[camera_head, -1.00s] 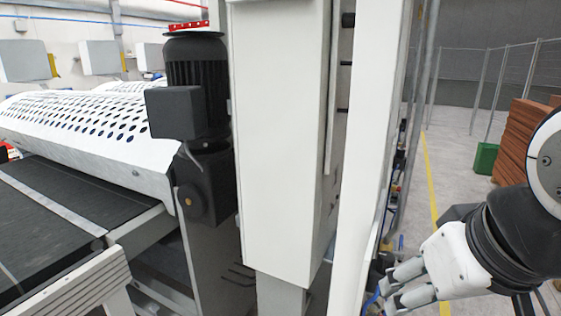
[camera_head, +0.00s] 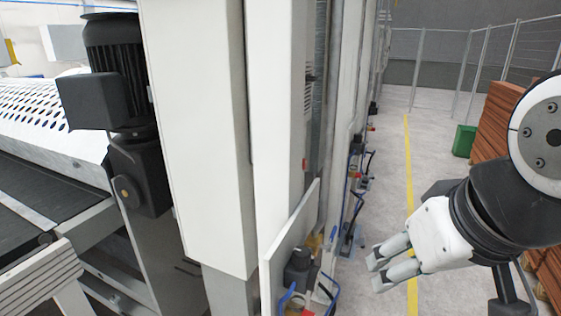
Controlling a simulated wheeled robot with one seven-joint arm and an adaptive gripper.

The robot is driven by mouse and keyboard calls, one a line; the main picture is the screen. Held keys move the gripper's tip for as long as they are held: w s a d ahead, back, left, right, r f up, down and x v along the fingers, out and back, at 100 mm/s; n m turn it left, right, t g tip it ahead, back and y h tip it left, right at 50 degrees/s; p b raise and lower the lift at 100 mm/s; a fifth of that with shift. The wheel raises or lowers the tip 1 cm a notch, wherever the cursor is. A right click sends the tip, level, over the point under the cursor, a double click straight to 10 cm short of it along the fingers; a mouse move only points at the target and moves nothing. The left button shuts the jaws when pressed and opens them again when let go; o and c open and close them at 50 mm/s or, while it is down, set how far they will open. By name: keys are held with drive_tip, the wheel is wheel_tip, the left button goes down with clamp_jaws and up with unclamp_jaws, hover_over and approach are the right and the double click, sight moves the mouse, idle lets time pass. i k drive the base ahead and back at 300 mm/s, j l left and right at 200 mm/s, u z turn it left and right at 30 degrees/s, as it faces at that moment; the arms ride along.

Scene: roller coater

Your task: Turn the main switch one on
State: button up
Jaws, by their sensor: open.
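I cannot pick out main switch one for sure in the head view. A tall white cabinet (camera_head: 195,130) stands left of centre, and a white machine column (camera_head: 277,120) stands right of it; I see no clear switch on either. Low on the machine's right side is a black fitting (camera_head: 299,262) with blue cable. A tiny red part (camera_head: 304,164) sits higher up on that side. My gripper (camera_head: 374,272) is open and empty at the lower right, pointing left, apart from the machine.
A black motor (camera_head: 118,70) and a dark conveyor (camera_head: 45,205) are at the left. An open aisle with a yellow floor line (camera_head: 408,180) runs back on the right. A green bin (camera_head: 464,141), brown stacks (camera_head: 497,120) and a mesh fence (camera_head: 440,75) stand beyond my arm.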

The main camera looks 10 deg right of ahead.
sight(195, 50)
drive_tip(key=i+l, duration=0.15)
drive_tip(key=l, duration=0.15)
drive_tip(key=i+l, duration=0.1)
drive_tip(key=l, duration=0.2)
drive_tip(key=i+l+u, duration=0.1)
drive_tip(key=l, duration=0.25)
drive_tip(key=i+l, duration=0.15)
drive_tip(key=l, duration=0.15)
